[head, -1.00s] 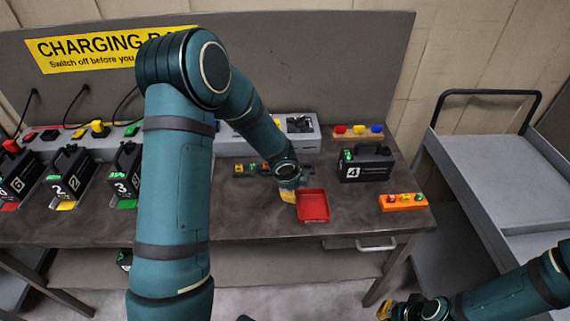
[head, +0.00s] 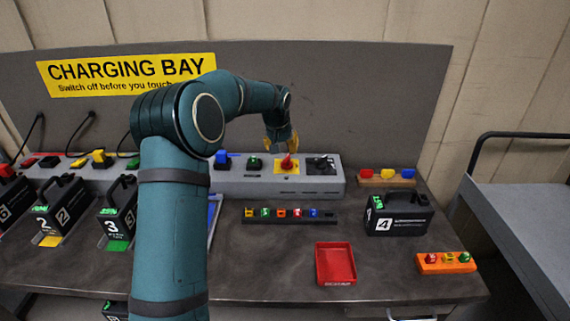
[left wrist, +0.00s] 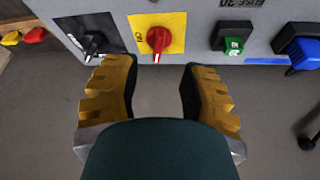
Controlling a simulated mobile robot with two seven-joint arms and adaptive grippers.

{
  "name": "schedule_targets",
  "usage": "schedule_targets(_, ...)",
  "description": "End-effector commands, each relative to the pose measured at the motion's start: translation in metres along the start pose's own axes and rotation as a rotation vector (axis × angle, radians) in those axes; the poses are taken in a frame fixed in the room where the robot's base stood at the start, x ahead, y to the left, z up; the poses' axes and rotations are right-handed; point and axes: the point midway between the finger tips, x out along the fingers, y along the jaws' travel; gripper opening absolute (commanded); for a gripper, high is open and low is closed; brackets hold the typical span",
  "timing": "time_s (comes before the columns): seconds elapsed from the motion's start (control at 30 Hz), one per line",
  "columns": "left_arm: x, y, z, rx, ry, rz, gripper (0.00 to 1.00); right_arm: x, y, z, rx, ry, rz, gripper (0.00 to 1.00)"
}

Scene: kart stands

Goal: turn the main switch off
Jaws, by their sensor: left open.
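The main switch looks to be the red rotary knob (head: 287,162) on a yellow plate (head: 280,168), set in the grey panel box (head: 240,180) at the back of the bench. My right gripper is out of view.
Beside the knob are a black switch (head: 321,163), a green plug (head: 254,162) and a blue plug (head: 221,157). A rail of small coloured pieces (head: 290,222), a red tray (head: 335,264) and battery 4 (head: 398,215) stand in front. A trolley (head: 515,215) is at the right.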

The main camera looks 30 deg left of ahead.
Motion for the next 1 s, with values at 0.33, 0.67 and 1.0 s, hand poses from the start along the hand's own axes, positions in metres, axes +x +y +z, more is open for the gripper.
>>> schedule_targets(0.33,0.066,0.0,0.001,0.003,-0.001,0.0,0.42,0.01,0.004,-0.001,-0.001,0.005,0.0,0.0)
schedule_targets(0.67,0.088,0.0,0.0,0.003,0.002,-0.001,0.42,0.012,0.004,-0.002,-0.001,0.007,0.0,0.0)
schedule_targets(1.0,0.088,0.0,0.0,0.003,0.002,-0.001,0.14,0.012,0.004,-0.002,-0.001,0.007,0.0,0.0)
